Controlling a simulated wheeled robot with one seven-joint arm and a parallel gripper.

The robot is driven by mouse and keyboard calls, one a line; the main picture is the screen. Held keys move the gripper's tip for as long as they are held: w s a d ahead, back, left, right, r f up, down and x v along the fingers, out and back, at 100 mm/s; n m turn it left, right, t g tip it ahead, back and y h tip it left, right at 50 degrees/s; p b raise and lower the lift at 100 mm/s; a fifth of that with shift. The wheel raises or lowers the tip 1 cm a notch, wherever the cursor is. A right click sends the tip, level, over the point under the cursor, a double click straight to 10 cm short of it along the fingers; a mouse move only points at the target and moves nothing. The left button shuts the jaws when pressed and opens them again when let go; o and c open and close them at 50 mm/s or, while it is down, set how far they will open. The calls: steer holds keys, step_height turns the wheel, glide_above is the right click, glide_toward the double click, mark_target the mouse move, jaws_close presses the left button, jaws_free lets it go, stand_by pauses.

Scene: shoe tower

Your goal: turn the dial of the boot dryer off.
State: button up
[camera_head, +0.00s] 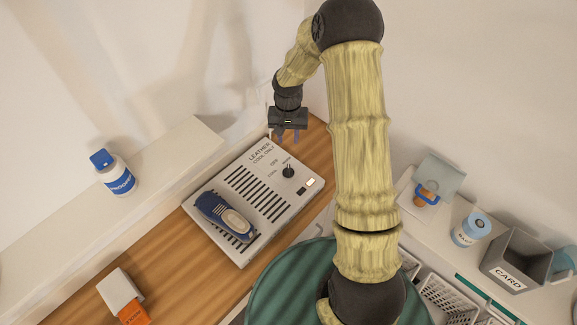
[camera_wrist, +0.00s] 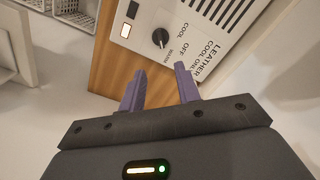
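The boot dryer (camera_head: 238,172) is a light grey box with vent slots on the wooden surface. Its black dial (camera_head: 288,172) sits near the right end, among the labels COOL, OFF and WARM. In the wrist view the dial (camera_wrist: 160,38) shows clearly, and its pale mark seems to point toward WARM. My gripper (camera_head: 289,138) is beyond the dryer's far right corner, apart from the dial. Its two purple fingers (camera_wrist: 160,85) are spread with nothing between them. In the wrist view the dial lies ahead of the fingertips.
A blue and grey shoe (camera_head: 225,215) lies on the dryer's near left part. A white bottle (camera_head: 115,175) stands on the left ledge. An orange and white box (camera_head: 125,297) is at lower left. A grey CARD bin (camera_head: 515,262) and baskets (camera_head: 450,300) are at right.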

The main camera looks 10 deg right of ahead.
mark_target(288, 170)
steer(key=shift+f, duration=0.1)
step_height(288, 170, down, 17)
steer(key=p, duration=0.5)
steer(key=shift+f, duration=0.1)
stand_by(0.4)
jaws_close()
